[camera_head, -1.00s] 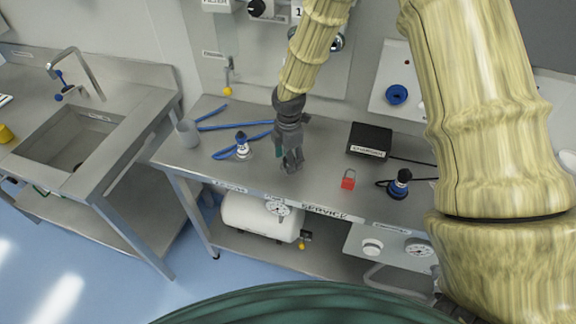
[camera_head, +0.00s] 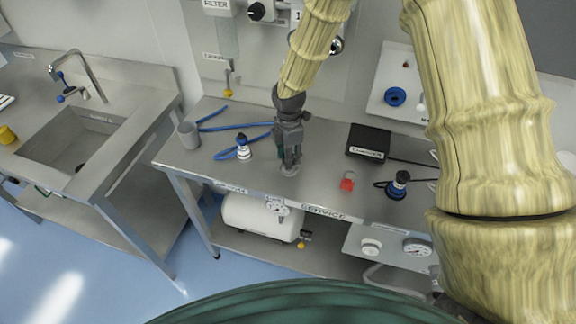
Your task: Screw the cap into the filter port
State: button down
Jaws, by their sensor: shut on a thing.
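My gripper (camera_head: 289,164) points down at the service bench, right of a small blue-and-white fitting (camera_head: 243,148). Its fingers are shut on a small piece, which I take to be the cap; the fingers mostly hide it. A small grey round piece (camera_head: 289,171) shows right at the fingertips, low over or on the bench top. I cannot tell whether this is the held cap or the filter port, nor whether the two are threaded together. A sign reading FILTER (camera_head: 215,4) is on the wall at the upper left.
Blue hoses (camera_head: 222,127) and a grey cup (camera_head: 189,135) lie left on the bench (camera_head: 320,185). A sink (camera_head: 80,140) is at far left.

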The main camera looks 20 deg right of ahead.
jog(key=shift+r+p, duration=0.55)
jog(key=shift+r, duration=0.25)
jog(key=shift+r, duration=0.1)
jog(key=shift+s+r+p, duration=0.1)
jog(key=shift+r+p, duration=1.45)
jog(key=shift+r, duration=0.3)
